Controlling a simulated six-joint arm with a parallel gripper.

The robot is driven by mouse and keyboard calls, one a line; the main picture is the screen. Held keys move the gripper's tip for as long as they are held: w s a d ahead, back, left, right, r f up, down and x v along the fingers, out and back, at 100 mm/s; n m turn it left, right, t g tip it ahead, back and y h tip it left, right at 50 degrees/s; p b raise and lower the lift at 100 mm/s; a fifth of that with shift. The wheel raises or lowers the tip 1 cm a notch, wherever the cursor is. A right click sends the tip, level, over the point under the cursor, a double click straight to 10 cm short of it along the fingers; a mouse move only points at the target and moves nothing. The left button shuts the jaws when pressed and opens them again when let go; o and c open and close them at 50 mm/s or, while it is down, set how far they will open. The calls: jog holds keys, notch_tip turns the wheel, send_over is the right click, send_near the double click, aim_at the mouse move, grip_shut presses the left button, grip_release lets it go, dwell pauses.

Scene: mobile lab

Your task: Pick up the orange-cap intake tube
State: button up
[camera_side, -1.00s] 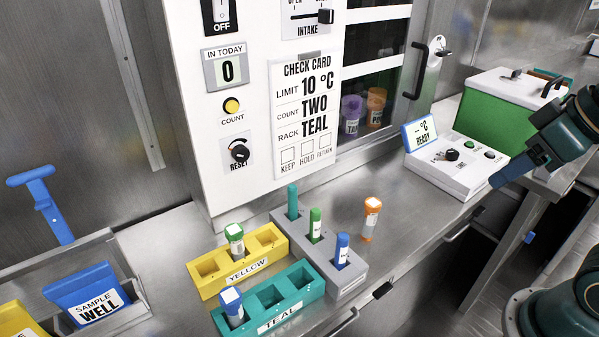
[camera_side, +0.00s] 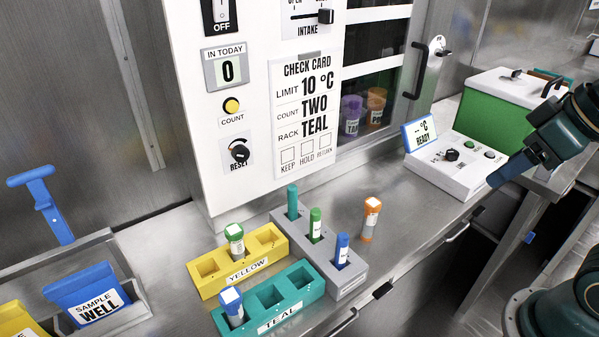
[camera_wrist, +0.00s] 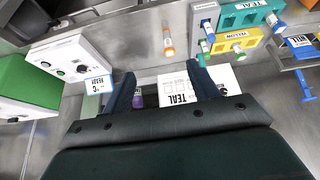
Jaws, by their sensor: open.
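The orange-cap intake tube (camera_side: 369,222) stands upright on the steel counter, to the right of the grey rack. It has a white label. In the wrist view the tube (camera_wrist: 168,41) shows beyond my fingertips, roughly in line with the gap between them. My gripper (camera_side: 497,178) is at the right of the side view, above the front of the white console and well apart from the tube. In the wrist view my gripper (camera_wrist: 159,69) has its two dark blue fingers spread wide with nothing held between them.
The grey rack (camera_side: 353,280) holds teal, green and blue tubes. The yellow rack (camera_side: 207,288) holds a green-cap tube, the teal rack (camera_side: 303,304) a blue-cap tube. The white console (camera_side: 455,178) stands right. The white cabinet (camera_side: 250,130) rises behind. Counter around the orange-cap tube is clear.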

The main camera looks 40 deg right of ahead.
jog(key=w+n, duration=0.1)
jog(key=n+g, duration=0.6)
jog(key=n, duration=0.9)
send_over(373, 202)
notch_tip(373, 202, down, 11)
jog(key=shift+a+f, duration=0.1)
jog(key=shift+a, duration=0.05)
jog(key=shift+f, duration=0.1)
jog(key=shift+f, duration=4.2)
jog(key=shift+f, duration=2.55)
